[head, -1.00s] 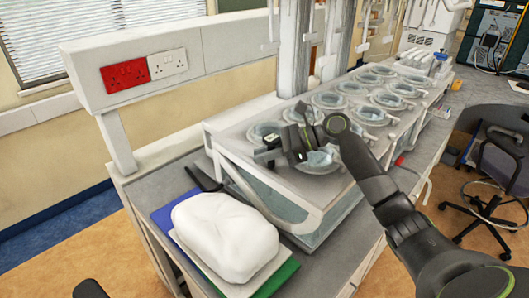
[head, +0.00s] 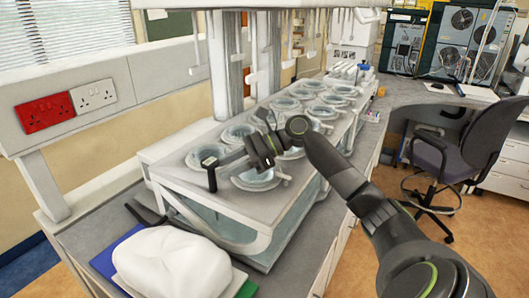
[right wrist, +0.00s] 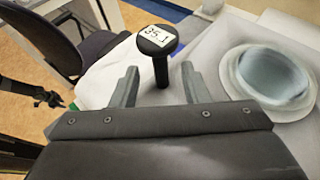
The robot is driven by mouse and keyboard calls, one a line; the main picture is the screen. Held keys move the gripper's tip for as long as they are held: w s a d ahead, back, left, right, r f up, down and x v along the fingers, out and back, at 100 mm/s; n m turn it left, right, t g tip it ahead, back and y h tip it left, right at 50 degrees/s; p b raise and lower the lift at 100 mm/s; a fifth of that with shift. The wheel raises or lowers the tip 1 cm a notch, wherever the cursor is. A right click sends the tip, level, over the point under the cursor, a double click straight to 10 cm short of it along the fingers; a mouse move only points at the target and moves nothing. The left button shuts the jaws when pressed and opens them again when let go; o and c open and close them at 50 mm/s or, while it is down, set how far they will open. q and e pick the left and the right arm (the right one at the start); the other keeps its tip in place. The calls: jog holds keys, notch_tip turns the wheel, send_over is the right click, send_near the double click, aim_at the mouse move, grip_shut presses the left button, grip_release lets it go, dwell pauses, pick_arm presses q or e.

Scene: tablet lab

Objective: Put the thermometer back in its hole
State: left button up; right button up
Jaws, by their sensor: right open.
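The thermometer (head: 211,163) has a round black head with a white display reading about 35.1 and a dark stem. It stands upright at the near left part of the water bath's lid (head: 190,180). In the right wrist view the thermometer (right wrist: 157,42) is just beyond the fingertips, in line with the gap between them. My right gripper (head: 238,156) is open and empty, to the right of the thermometer; its spread fingers also show in the right wrist view (right wrist: 158,84). The stem's lower end and the hole are hidden. My left gripper (right wrist: 52,99) appears small and dark at the left edge.
The lid carries several ringed openings with glassware (head: 257,178), close below my right gripper. A white lumpy bundle (head: 172,262) lies on coloured sheets in front of the bath. A socket rail (head: 70,105) runs at the left. An office chair (head: 455,150) stands at the right.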

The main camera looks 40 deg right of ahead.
jog(key=shift+b+v, duration=1.25)
jog(key=shift+v, duration=4)
